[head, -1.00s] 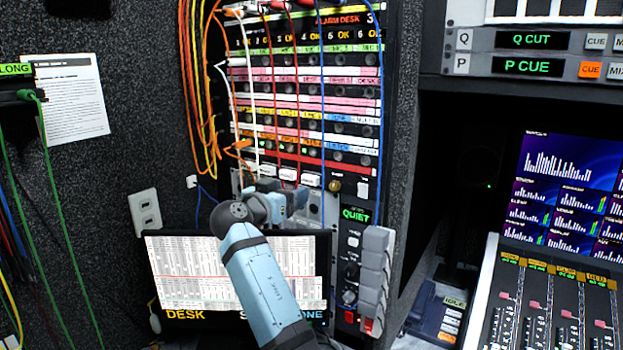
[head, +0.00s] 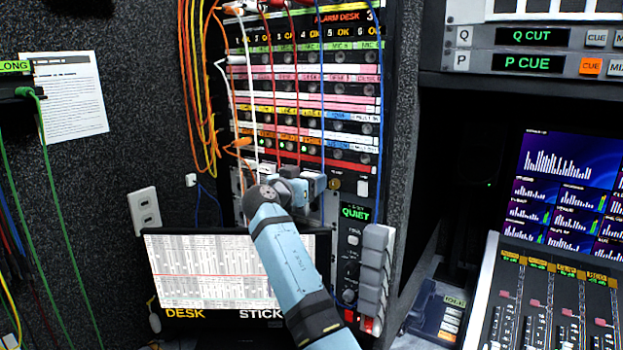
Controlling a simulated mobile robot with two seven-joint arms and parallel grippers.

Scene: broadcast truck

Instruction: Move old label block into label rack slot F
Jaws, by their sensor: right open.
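My right arm reaches up from the bottom, and its right gripper (head: 308,184) is at the lower edge of the patch bay. Its jaws are open, and they hide most of the small white blocks in the row there. One white block (head: 265,168) still shows in part, left of the gripper. I cannot tell which block is the old label block, nor whether the fingers touch one. Slot letters are too small to read, so I cannot pick out slot F. My left gripper is out of view.
Orange, white, red and blue cables hang over the patch bay (head: 310,98). A monitor (head: 205,270) stands below, behind my arm. A stack of grey blocks (head: 376,265) stands right of the arm. A mixing desk (head: 550,300) fills the lower right.

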